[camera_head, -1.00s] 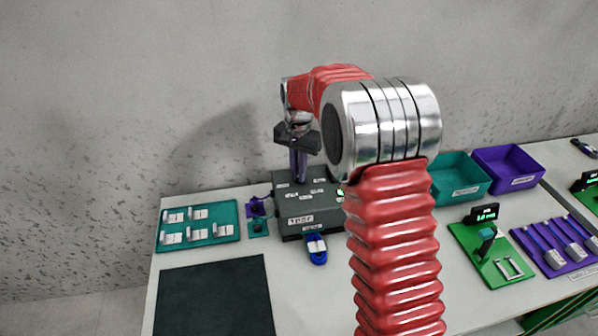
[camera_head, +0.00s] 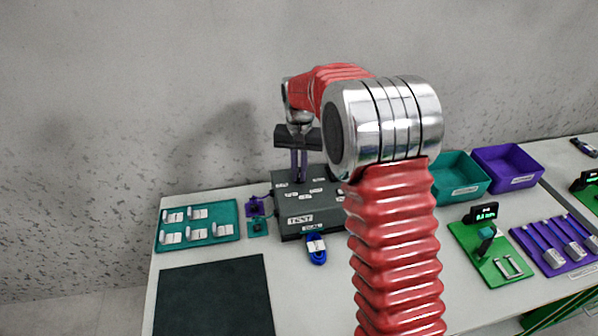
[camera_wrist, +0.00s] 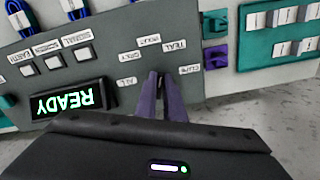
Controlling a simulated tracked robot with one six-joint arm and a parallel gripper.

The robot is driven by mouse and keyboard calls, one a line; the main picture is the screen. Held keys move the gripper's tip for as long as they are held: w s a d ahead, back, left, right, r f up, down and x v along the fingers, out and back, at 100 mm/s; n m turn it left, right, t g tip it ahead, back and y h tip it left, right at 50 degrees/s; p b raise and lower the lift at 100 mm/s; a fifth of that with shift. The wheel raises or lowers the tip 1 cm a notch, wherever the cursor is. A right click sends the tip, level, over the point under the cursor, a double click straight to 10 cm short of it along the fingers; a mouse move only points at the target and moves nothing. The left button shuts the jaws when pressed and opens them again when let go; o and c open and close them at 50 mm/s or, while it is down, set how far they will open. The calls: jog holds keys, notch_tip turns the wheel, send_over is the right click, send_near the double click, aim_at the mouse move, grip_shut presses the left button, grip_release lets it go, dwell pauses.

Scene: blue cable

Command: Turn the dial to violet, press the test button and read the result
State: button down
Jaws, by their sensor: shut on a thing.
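The dark grey test box (camera_head: 308,222) stands on the table against the wall, with a TEST label on its front. My gripper (camera_head: 299,178) points down onto its top. In the wrist view, where the box appears upside down, my fingers (camera_wrist: 168,82) are in the middle of a ring of small white labels, one reading TEAL (camera_wrist: 174,47). They are shut on the dial, which they hide, so its pointer cannot be read. A lit green display (camera_wrist: 68,101) reads READY. Several grey buttons (camera_wrist: 54,62) with labels sit beside it; I cannot tell which is the test button.
A blue coiled cable (camera_head: 316,249) lies at the box's front. A teal board (camera_head: 208,215) with white-tagged pieces and small teal and violet connectors (camera_head: 256,207) are to the left. Teal (camera_head: 458,178) and violet bins (camera_head: 508,168) stand right. A dark mat (camera_head: 213,300) is front left.

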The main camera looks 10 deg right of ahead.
jog(key=shift+d+n, duration=0.2)
jog(key=shift+n, duration=1.8)
jog(key=shift+r, duration=0.1)
jog(key=c, duration=1.9)
grip_release()
jog(key=shift+o, duration=0.2)
notch_tip(320, 180, up, 14)
jog(key=shift+f, duration=0.2)
